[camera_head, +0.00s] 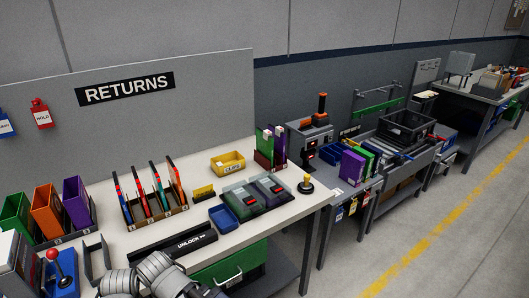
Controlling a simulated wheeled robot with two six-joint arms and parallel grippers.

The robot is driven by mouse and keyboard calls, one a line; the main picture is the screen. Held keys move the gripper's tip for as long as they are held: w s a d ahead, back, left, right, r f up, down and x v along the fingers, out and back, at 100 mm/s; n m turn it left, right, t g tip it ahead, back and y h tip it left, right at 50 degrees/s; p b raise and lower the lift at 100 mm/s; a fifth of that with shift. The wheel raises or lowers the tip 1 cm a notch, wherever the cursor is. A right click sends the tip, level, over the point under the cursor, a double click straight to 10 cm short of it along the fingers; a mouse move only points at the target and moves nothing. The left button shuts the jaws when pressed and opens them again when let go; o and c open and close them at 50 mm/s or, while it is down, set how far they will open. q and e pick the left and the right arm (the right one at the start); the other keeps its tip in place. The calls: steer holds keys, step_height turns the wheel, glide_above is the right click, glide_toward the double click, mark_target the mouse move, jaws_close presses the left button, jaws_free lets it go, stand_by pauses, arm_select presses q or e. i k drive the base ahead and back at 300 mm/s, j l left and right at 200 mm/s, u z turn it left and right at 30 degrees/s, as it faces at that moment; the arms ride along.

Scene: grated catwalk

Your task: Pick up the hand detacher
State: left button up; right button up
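No label or shape clearly marks the hand detacher. Candidates on the white returns table (232,190) include a small gold knob on a black base (305,186) near the right edge, and a blue base with a red ball-topped lever (62,270) at the lower left. Several slim red, blue and green upright pieces (153,190) stand in a slotted rack. Grey ribbed parts of my own body (155,270) show at the bottom edge, in front of the black UNLOCK bar. No fingertips of either gripper can be seen, and nothing visible is held.
Green, orange and purple bins (45,212) stand at the left. A yellow tray (228,163), a blue tray (223,218) and a dark two-bay unit (255,195) sit on the table. A green drawer (228,268) is below. Grey benches continue right, beside open floor (430,230).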

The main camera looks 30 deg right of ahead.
mark_target(305, 186)
steer(key=z, duration=1.5)
